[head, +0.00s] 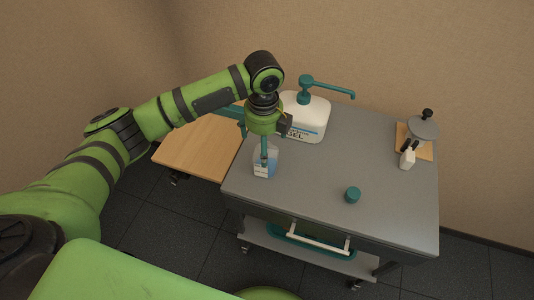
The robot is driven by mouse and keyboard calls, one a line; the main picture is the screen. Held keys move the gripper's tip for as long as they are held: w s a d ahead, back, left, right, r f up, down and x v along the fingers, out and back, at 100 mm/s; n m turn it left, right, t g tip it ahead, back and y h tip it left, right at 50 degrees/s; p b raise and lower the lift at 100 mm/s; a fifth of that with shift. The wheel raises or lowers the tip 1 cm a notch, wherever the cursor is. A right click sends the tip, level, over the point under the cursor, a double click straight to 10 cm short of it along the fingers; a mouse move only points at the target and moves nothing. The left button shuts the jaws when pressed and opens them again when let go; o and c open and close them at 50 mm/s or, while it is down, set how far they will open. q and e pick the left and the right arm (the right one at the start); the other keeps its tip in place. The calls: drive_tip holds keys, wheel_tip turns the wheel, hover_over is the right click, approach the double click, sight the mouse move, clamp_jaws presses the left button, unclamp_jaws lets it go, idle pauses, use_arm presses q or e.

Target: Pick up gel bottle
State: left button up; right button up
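A large white bottle with GEL on its label (313,121) and a teal pump on top stands upright at the back left of the grey cart. A small clear bottle (265,163) with a blue and white label stands near the cart's left edge. My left gripper (264,146) points down from above at the small bottle's top, in front of the GEL bottle, and partly hides both. Its fingers overlap the small bottle in the picture, so I cannot tell whether they are open, shut or touching it. My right gripper is not in view.
A teal cap (352,195) lies near the front of the grey cart top (310,185). A small device (408,155) and a grey disc with a black knob (425,127) stand at the right. A wooden side board (195,150) adjoins the left. The cart's middle is clear.

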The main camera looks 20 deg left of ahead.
use_arm(q)
drive_tip(key=f, duration=0.3)
drive_tip(key=f+p, duration=0.1)
drive_tip(key=f, duration=0.1)
drive_tip(key=shift+w+d+f, duration=0.1)
drive_tip(key=shift+w+f, duration=0.05)
drive_tip(key=shift+w, duration=0.2)
drive_tip(key=shift+s, duration=0.1)
drive_tip(key=c, duration=1.7)
drive_tip(key=shift+o, duration=0.2)
drive_tip(key=shift+r, duration=0.85)
drive_tip(key=r, duration=0.1)
drive_tip(key=r+b, duration=0.1)
drive_tip(key=shift+d+r, duration=0.3)
drive_tip(key=s+d+r+b, duration=0.2)
drive_tip(key=s+d+r, duration=0.2)
drive_tip(key=d, duration=0.6)
drive_tip(key=shift+r, duration=1.3)
